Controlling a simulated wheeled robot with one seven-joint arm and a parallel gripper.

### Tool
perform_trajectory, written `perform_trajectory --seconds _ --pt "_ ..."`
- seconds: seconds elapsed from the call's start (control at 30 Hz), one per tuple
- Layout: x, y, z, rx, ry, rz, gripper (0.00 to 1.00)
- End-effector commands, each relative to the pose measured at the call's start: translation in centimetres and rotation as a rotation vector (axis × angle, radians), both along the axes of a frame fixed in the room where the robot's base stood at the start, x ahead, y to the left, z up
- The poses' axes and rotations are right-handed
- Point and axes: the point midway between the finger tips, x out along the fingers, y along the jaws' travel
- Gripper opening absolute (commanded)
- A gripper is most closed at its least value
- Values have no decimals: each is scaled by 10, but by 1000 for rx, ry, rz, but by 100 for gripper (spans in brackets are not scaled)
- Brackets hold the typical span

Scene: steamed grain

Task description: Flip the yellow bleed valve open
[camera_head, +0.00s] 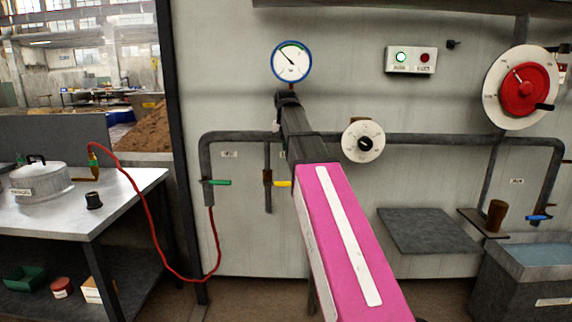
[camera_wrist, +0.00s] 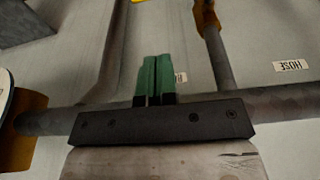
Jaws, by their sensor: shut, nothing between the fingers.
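The yellow bleed valve has a yellow lever (camera_head: 283,183) that points sideways to the right from a brass body (camera_head: 267,178) on a short vertical pipe. In the wrist view, which is turned upside down, the brass body (camera_wrist: 207,18) is at the top right. A bit of the yellow lever (camera_wrist: 138,1) shows at the top edge. My gripper (camera_wrist: 152,78) has its green fingertips together with nothing between them. It is in front of the wall near the horizontal pipe, apart from the lever. In the head view my arm hides the fingers.
A horizontal grey pipe (camera_head: 430,139) crosses the wall, with a white dial (camera_head: 363,141) to the right. A green-handled valve (camera_head: 218,183) with a red hose (camera_head: 163,262) is left of the yellow one. A gauge (camera_head: 292,62) is above. A grey shelf (camera_head: 428,231) sticks out lower right.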

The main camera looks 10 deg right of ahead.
Motion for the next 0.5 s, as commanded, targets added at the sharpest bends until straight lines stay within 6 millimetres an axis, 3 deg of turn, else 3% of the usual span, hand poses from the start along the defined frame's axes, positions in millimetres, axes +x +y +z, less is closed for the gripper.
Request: perform_trajectory --seconds 0.5 --pt "15 -4 -80 0 2 0 0"
